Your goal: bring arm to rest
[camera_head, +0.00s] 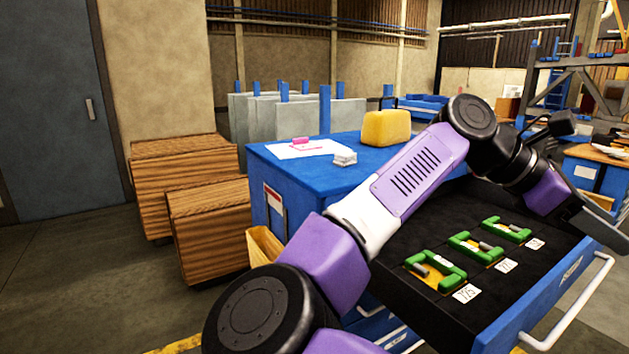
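My purple and black arm (405,180) rises from the bottom of the view, bends at a high elbow and slopes down to the right over an open drawer. My gripper (592,218) is at the arm's far end, near the drawer's right side.
The blue cabinet (268,162) has its drawer (545,300) pulled out, with green C-shaped tools (436,270) in it. A yellow case (386,128) stands on top. Wooden crates (208,222) stand left. Floor is clear at lower left.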

